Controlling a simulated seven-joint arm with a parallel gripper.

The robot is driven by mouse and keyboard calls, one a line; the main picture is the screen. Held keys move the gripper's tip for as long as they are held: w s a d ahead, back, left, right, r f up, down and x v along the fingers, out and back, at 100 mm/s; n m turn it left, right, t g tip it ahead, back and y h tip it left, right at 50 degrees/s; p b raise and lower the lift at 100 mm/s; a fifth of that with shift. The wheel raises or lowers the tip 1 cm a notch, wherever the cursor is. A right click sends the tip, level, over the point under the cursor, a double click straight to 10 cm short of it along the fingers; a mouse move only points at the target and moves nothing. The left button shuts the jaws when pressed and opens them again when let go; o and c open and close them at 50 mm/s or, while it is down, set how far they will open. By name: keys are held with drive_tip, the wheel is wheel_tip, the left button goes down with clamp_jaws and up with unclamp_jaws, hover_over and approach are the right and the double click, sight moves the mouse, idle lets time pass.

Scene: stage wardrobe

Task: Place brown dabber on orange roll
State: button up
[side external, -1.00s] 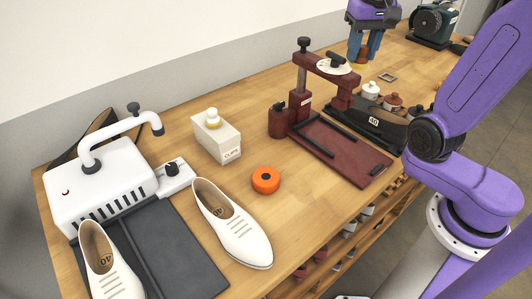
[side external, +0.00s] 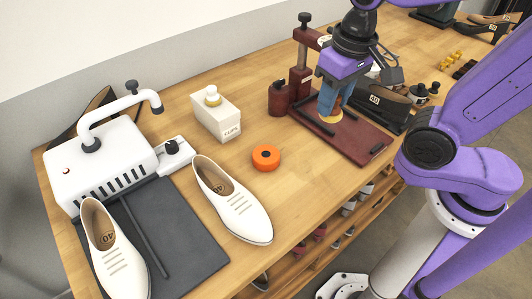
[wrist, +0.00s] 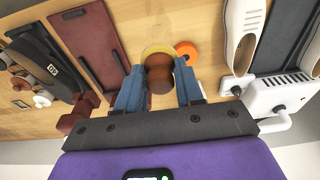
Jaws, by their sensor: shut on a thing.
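The brown dabber (wrist: 160,78) is between my gripper's blue fingers, its round yellowish pad (side external: 330,116) facing down. My gripper (side external: 335,100) is shut on it and holds it over the dark red press base; the fingers hide part of its body. The orange roll (side external: 266,158) lies flat on the wooden table with a dark hole in its middle, to the left of my gripper and nearer the side camera. In the wrist view the orange roll (wrist: 190,48) shows just right of the dabber, partly hidden behind the finger and pad. Dabber and roll are apart.
A dark red press (side external: 299,75) stands behind my gripper. A white bottle-topped clips box (side external: 216,118) stands behind the roll. A white shoe (side external: 232,200) lies left of the roll, near a white machine (side external: 100,168). Bare table surrounds the roll.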

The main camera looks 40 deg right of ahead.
wheel_tip(320, 180, down, 5)
drive_tip(key=shift+r, duration=0.2)
drive_tip(key=w+a+f, duration=0.3)
drive_tip(key=w+f, duration=0.1)
drive_tip(key=w, duration=0.4)
approach(264, 153)
drive_tip(key=shift+s+d+f, duration=0.2)
drive_tip(key=shift+s+d, duration=0.15)
drive_tip(key=shift+s, duration=0.05)
drive_tip(key=shift+w+a+f, duration=0.25)
drive_tip(key=shift+w+f, duration=0.4)
drive_tip(key=shift+f, duration=1.7)
drive_tip(key=shift+f, duration=0.1)
drive_tip(key=o, duration=1)
